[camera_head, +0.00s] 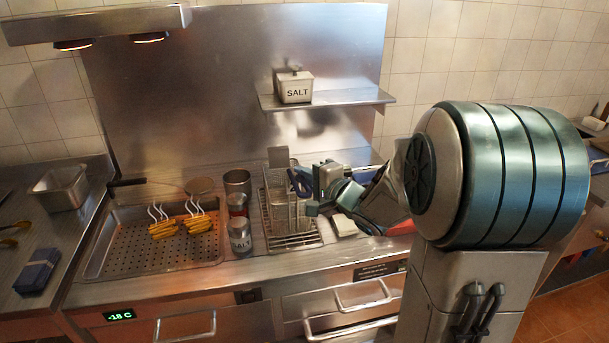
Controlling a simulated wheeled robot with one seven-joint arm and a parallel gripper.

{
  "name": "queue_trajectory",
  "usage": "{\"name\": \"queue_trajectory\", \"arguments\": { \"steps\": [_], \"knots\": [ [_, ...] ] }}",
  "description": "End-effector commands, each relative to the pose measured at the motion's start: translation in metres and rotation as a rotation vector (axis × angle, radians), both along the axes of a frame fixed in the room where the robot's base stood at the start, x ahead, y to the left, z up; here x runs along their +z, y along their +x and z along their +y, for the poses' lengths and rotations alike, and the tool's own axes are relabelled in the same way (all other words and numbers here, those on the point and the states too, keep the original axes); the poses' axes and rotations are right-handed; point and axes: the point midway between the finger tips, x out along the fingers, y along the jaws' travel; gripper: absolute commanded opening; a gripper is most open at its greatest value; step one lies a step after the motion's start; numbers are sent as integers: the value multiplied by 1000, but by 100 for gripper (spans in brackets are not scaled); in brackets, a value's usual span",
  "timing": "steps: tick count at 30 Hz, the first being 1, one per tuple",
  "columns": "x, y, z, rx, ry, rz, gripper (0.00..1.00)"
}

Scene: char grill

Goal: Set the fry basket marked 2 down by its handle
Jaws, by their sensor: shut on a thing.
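A wire fry basket (281,215) is at the middle of the counter, over a wire rack (299,241). I cannot read a number on it, and I cannot tell whether it rests on the rack or hangs just above it. A dark blue handle part (298,183) shows at its right side. My gripper (313,188) is at this handle, right of the basket, and is shut on it. My gripper and wrist hide the rest of the handle.
Steel pots, a salt shaker (239,238) and another shaker stand between tray and basket. A shelf (340,99) with a salt box (294,88) overhangs behind. A pale block (343,223) lies right.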

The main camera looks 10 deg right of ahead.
Motion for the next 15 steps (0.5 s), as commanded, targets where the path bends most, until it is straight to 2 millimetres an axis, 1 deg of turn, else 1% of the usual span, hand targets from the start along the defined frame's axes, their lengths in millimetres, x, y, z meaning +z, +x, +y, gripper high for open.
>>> {"name": "queue_trajectory", "arguments": {
  "steps": [2, 3, 4, 5, 15],
  "knots": [
    [2, 0, 0, 1, 0, -4, 0],
    [2, 0, 0, 0, 0, -4, 22],
    [2, 0, 0, 0, 0, -3, 31],
    [1, 0, 0, 0, 0, -3, 37],
    [0, -3, -2, -1, 0, 1, 37]
  ]
}}
